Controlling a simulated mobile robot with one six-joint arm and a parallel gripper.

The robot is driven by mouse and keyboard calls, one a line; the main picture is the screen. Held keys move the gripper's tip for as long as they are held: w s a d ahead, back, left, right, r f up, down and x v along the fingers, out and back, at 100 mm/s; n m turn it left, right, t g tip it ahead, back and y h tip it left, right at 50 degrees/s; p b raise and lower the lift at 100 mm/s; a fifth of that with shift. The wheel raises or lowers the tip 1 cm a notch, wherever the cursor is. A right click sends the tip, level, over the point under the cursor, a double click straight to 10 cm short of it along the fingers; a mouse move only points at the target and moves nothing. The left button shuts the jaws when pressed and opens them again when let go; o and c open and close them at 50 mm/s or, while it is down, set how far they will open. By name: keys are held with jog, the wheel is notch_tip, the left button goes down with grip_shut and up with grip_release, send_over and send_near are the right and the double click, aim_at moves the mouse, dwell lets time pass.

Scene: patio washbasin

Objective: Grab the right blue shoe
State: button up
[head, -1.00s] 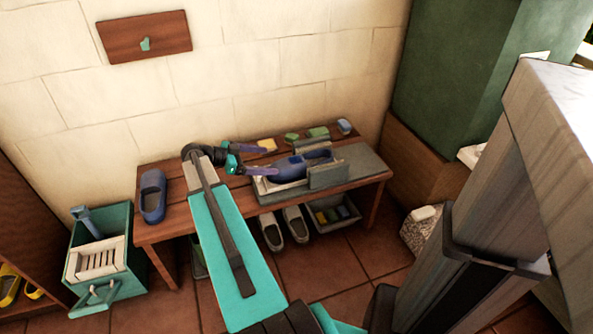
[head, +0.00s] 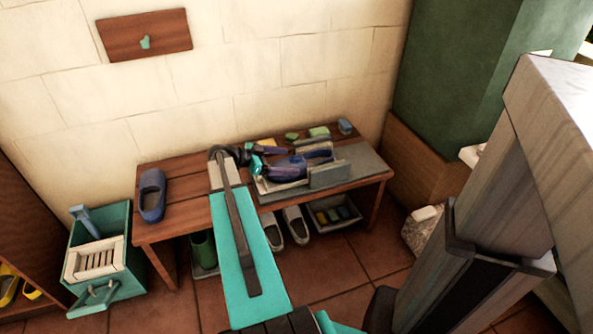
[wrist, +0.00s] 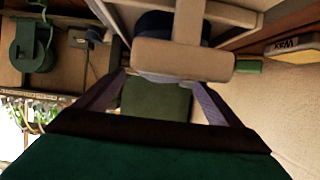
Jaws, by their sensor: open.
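The right blue shoe (head: 318,155) lies in a grey and pale holder (head: 328,175) on the right part of the wooden bench. My open gripper (head: 281,162) is at the left end of this shoe, its purple fingers partly overlapping it in the head view. I cannot tell whether they touch it. In the wrist view, my gripper (wrist: 160,88) has its fingers apart, with a pale crosspiece (wrist: 183,60) in front of them. A dark blue part of the shoe (wrist: 152,24) shows behind that piece. The other blue shoe (head: 152,193) stands at the bench's left end.
Several small blocks, one green (head: 319,131), lie along the bench's back edge (head: 180,168). Pale shoes (head: 296,225) and a tray of coloured items (head: 334,214) are below. A teal crate (head: 104,258) stands left. A green block (head: 450,65) rises at right.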

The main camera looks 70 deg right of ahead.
aim_at(297, 162)
jog(key=shift+b+x, duration=0.6)
jog(key=shift+x, duration=2)
jog(key=shift+f, duration=0.1)
jog(key=c, duration=1.3)
notch_tip(297, 162, up, 10)
jog(key=shift+r+p, duration=0.1)
jog(key=shift+p, duration=0.9)
